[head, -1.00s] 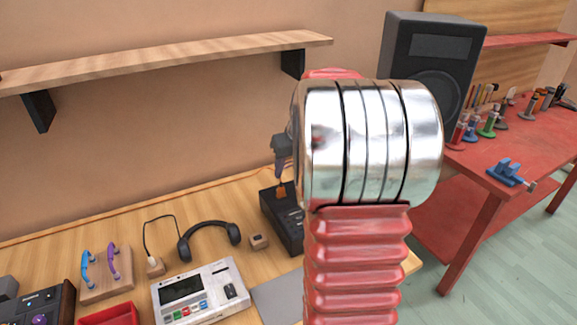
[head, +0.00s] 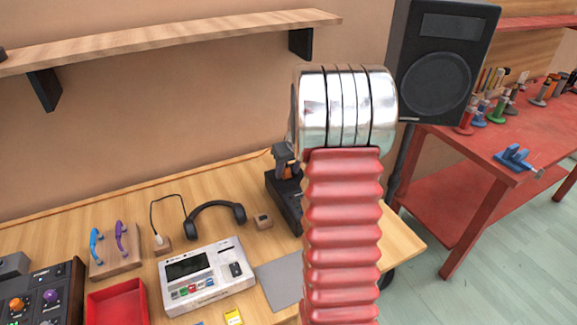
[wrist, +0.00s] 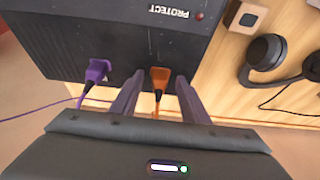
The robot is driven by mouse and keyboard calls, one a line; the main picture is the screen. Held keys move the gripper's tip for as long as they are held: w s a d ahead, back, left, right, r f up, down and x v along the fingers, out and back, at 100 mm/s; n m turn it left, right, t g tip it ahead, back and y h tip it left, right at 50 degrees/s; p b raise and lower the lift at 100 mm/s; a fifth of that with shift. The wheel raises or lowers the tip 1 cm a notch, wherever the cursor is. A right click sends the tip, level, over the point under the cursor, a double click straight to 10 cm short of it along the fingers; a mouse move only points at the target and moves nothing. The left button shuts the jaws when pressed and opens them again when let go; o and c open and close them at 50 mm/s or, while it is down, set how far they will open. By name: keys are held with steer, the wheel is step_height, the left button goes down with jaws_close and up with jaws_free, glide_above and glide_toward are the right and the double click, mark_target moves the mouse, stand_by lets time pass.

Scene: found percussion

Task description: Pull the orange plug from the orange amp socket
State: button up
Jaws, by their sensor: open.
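The orange plug (wrist: 160,78) sits in the orange socket on the face of the black amp (wrist: 90,30) in the wrist view, its cord trailing down the picture. The socket itself is hidden by the plug. My gripper (wrist: 159,84) is open, with one finger on each side of the plug and a small gap showing at both sides. In the head view, my gripper (head: 283,160) is over the amp (head: 287,200), partly hidden by my arm.
A purple plug (wrist: 98,70) is in the same amp face, left of my fingers in the wrist view. Headphones (head: 214,213), a small wooden block (head: 263,221) and a white device (head: 205,277) are on the bench. A wall shelf (head: 170,42) hangs above.

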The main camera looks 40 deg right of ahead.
steer(key=shift+f, duration=0.1)
steer(key=shift+c, duration=0.2)
jaws_close()
steer(key=shift+r, duration=1.15)
stand_by(0.6)
steer(key=shift+r, duration=1.45)
